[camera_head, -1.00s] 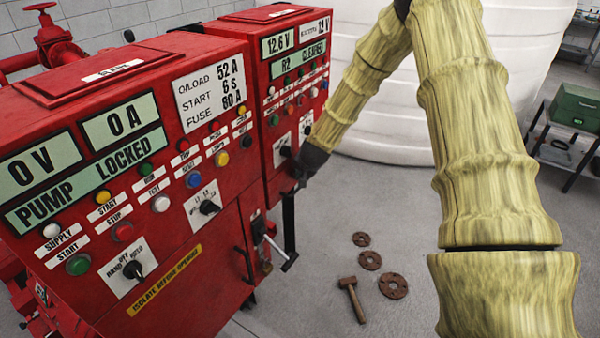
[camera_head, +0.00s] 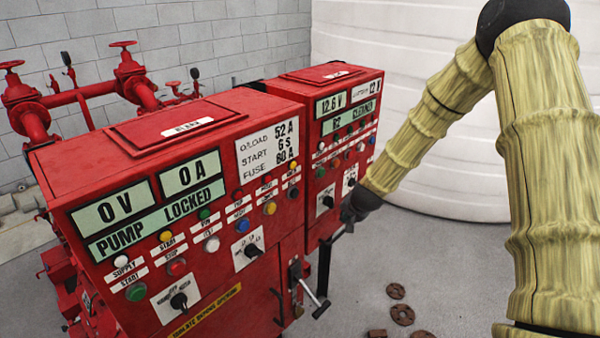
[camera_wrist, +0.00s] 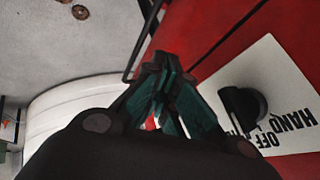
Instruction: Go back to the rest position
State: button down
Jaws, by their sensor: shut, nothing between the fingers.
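My gripper (camera_wrist: 160,95) is shut and empty in the wrist view, its fingers together close to the red panel face. A black selector knob (camera_wrist: 243,108) on a white plate marked HAND and OFF is just right of the fingers, apart from them. In the head view my arm, in a yellowish sleeve, reaches down to the far red cabinet (camera_head: 345,100). My gripper's dark end (camera_head: 352,210) is beside that cabinet's lower selector knobs; its fingertips are too small to make out there.
The near red cabinet (camera_head: 150,150) reads PUMP LOCKED, with buttons and selectors. A lever handle (camera_head: 310,290) sticks out low between the cabinets. Red pipes and valves (camera_head: 80,95) stand behind left. A white tank (camera_head: 420,50) is behind my arm. Rusty flanges (camera_head: 402,314) lie on the floor.

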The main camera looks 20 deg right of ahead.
jog(key=s+a+f+n+g+b, duration=0.1)
jog(key=s+a+f+n+g, duration=0.3)
jog(key=s+f, duration=0.65)
jog(key=s+a+f+n+b, duration=0.1)
jog(key=s+a+f+n, duration=0.1)
jog(key=s+a+f, duration=0.65)
jog(key=s+a+f+n+g, duration=0.1)
jog(key=s+f, duration=0.2)
jog(key=s, duration=0.6)
jog(key=s+a+f+n+g, duration=0.1)
jog(key=s+a+f+n, duration=0.1)
jog(key=s, duration=0.8)
jog(key=s+a+f+n+g+y+b, duration=0.1)
jog(key=s+f, duration=0.3)
jog(key=s, duration=0.6)
jog(key=shift+a, duration=0.55)
jog(key=shift+s, duration=0.1)
